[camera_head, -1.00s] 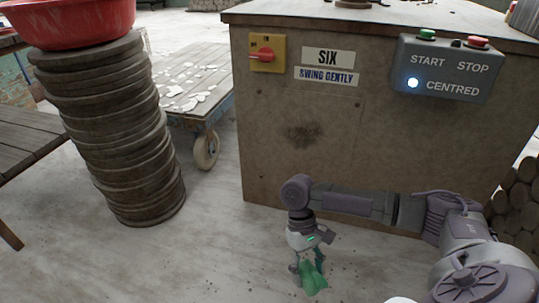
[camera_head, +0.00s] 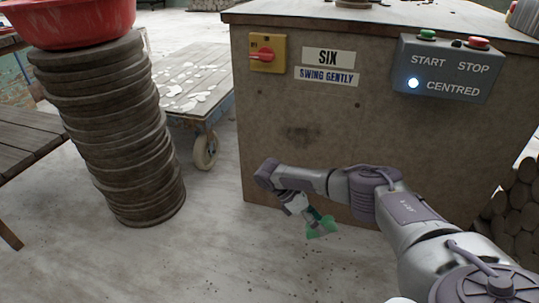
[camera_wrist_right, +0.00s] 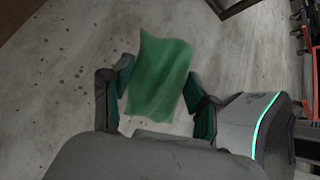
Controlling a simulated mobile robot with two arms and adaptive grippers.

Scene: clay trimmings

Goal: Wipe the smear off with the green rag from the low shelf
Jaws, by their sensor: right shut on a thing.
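The smear (camera_head: 300,135) is a dull brown patch on the front face of the grey-brown cabinet (camera_head: 390,130), below the "SIX" label. My right gripper (camera_head: 313,216) is shut on the green rag (camera_head: 322,229), low in front of the cabinet and below the smear. The rag is apart from the smear. In the right wrist view the rag (camera_wrist_right: 160,75) hangs spread between the two fingers (camera_wrist_right: 158,90), with the floor behind it. My left gripper is not in view.
A leaning stack of round slabs (camera_head: 120,130) with a red basin (camera_head: 70,22) on top stands at left. A wheeled cart (camera_head: 190,85) is behind it. The cabinet carries a red-handled switch (camera_head: 266,53) and a start/stop box (camera_head: 444,70). Stacked logs (camera_head: 518,205) stand at right.

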